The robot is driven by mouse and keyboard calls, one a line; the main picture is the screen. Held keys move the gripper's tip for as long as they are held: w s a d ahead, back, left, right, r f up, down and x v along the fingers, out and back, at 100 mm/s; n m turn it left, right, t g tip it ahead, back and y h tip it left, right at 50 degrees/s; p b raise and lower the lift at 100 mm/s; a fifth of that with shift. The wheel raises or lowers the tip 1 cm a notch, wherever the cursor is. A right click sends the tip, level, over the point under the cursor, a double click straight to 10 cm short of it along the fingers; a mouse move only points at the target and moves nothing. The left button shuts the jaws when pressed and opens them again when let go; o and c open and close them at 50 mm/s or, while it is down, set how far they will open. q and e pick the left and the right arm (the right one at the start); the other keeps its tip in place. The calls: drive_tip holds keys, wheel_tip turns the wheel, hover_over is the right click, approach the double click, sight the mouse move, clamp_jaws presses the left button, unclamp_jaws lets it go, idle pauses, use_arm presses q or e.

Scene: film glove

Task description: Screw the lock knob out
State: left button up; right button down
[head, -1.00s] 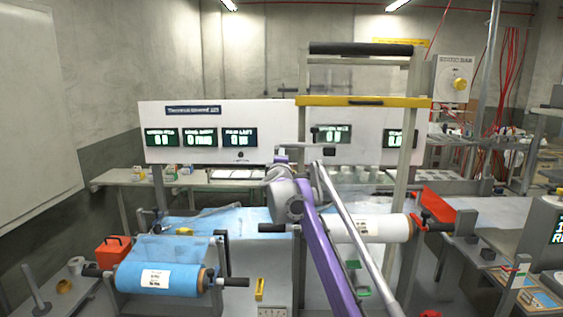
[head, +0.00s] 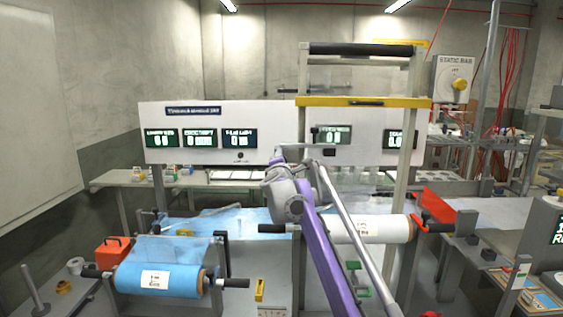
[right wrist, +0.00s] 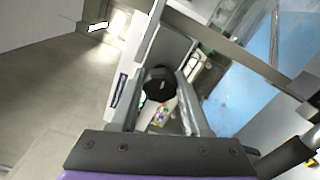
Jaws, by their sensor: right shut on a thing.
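The lock knob (right wrist: 160,84) is black and round, with a small pale mark on its face. In the right wrist view it sits between the two fingers of my right gripper (right wrist: 161,88), which is shut on it. In the head view my purple right arm reaches up from the bottom to the machine's middle, and its grey wrist hides the knob, so I cannot pick it out there. My left gripper is in neither view.
A blue film roll (head: 158,280) sits at the front left, and a white roll (head: 368,229) lies right of my arm. A white display panel (head: 262,113) stands behind, crossed by a frame with a yellow bar (head: 385,102). An orange box (head: 112,250) is at left.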

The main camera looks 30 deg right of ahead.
drive_tip(key=shift+s+d+r, duration=0.1)
drive_tip(key=shift+r, duration=0.05)
drive_tip(key=shift+c, duration=1.9)
unclamp_jaws()
drive_tip(key=b+v, duration=0.3)
drive_tip(key=v, duration=0.7)
drive_tip(key=shift+s+a, duration=0.25)
drive_tip(key=shift+a, duration=0.1)
